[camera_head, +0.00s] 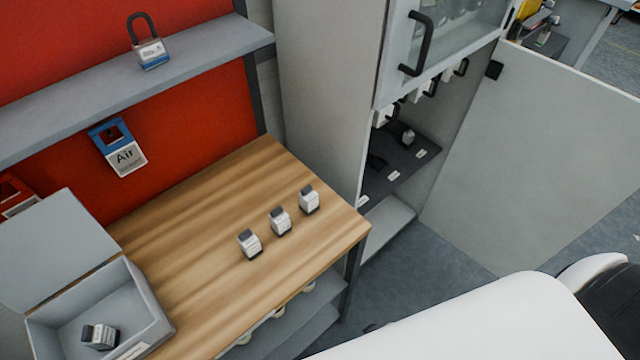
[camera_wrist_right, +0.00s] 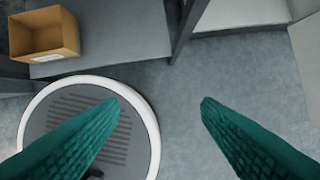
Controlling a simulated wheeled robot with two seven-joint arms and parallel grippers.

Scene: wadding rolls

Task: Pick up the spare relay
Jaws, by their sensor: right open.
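Three small grey-and-white relays stand in a slanting row on the wooden bench top: a left one (camera_head: 249,243), a middle one (camera_head: 280,221) and a right one (camera_head: 308,199). Another similar relay (camera_head: 99,336) lies in the open grey box (camera_head: 152,312) at the lower left. A small similar part (camera_head: 408,137) stands on the dark shelf in the cabinet. No marking tells me which is the spare. My left gripper is not in view.
The cabinet (camera_head: 326,90) stands right of the bench (camera_head: 200,215), its grey door (camera_head: 540,160) swung open. A padlock (camera_head: 150,54) sits on the upper shelf; an "Air" tag (camera_head: 124,157) hangs below. A cardboard bin (camera_wrist_right: 45,35) rests on a low grey shelf.

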